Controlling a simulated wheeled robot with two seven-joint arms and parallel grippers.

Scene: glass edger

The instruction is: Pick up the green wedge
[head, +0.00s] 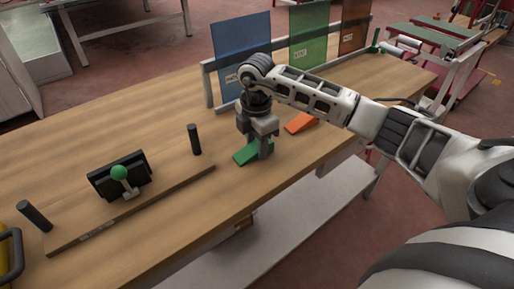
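One finger covers part of the wedge. I cannot tell whether the fingers are closed on it or only beside it. The wedge appears to rest on the tabletop. My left gripper is not in view.
An orange wedge (300,122) lies to the right, beneath my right forearm. Blue (240,50), green (308,35) and brown (354,27) panels stand in a rack behind. The wooden table (130,110) is clear behind that board.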

